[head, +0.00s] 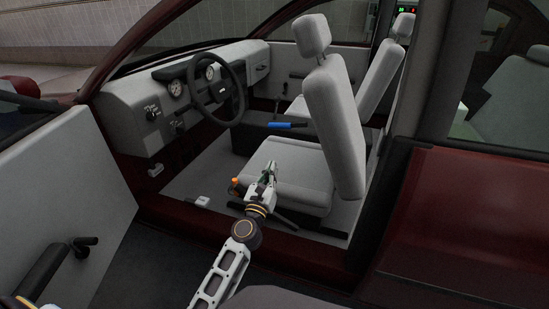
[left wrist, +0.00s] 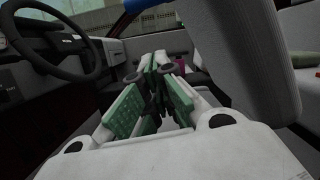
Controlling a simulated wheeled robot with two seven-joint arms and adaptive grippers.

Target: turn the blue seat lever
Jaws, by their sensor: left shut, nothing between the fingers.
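A blue lever (head: 287,125) lies roughly level between the two front seats of the car, on the far side of the near seat (head: 337,130). Whether the fingers touch the cushion, I cannot tell. My right gripper is not in view.
The steering wheel (head: 214,92) and dashboard are to the left, with the open door panel (head: 65,190) nearer. An orange knob (head: 235,182) is beside the seat base, and a dark bar (head: 278,217) runs along its near side. The doorway above the cushion is open.

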